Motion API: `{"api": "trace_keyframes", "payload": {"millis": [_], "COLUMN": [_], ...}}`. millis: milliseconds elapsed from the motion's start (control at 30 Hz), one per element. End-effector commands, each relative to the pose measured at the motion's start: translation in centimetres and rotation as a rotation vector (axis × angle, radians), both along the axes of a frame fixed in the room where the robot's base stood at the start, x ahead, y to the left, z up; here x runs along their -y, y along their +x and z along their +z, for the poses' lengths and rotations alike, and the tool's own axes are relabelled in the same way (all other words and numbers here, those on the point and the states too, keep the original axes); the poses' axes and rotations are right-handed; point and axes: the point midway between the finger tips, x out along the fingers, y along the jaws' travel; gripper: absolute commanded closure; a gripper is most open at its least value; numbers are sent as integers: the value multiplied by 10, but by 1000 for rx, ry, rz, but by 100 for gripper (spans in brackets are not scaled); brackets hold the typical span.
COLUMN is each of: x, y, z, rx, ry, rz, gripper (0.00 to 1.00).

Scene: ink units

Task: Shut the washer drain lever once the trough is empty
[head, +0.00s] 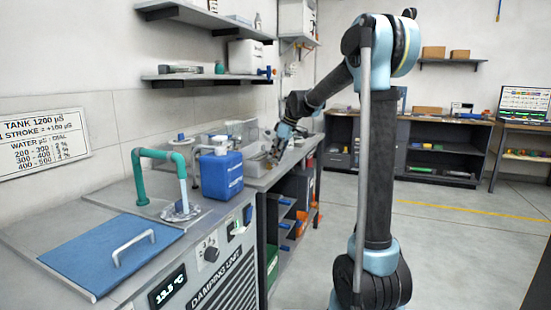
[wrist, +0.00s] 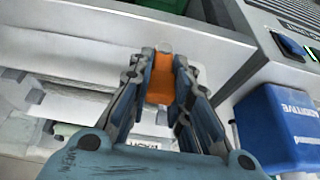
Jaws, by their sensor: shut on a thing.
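My gripper (wrist: 163,75) is shut on an orange piece (wrist: 160,88), which looks like the drain lever's handle; its two fingers stand on either side of it. Most of the lever is hidden by the fingers. In the head view my gripper (head: 276,150) is low at the pale trough (head: 257,169) at the far end of the bench, and the lever cannot be made out there. In the wrist view the pale washer (wrist: 75,47) fills the left. I cannot tell whether any liquid is in the trough.
A blue additive canister (head: 221,175) stands on the bench near the trough; it also shows in the wrist view (wrist: 275,130). The damping unit with its blue lid (head: 110,250) and teal pipe (head: 160,156) is closer. Wall shelves (head: 205,80) hang above. Open floor (head: 450,235) lies right.

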Motion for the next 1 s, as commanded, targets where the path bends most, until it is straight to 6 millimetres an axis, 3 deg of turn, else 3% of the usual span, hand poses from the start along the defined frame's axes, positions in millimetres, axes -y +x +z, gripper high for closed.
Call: {"api": "trace_keyframes", "payload": {"millis": [200, 233, 300, 733, 1000], "x": [1, 1, 1, 2, 18], "y": [2, 2, 2, 0, -4], "z": [1, 1, 1, 5, 44], "rx": [3, 3, 3, 3, 2], "ry": [0, 0, 0, 0, -1], "rz": [-2, -2, -2, -2, -3], "gripper": [100, 77, 62, 62, 62]}}
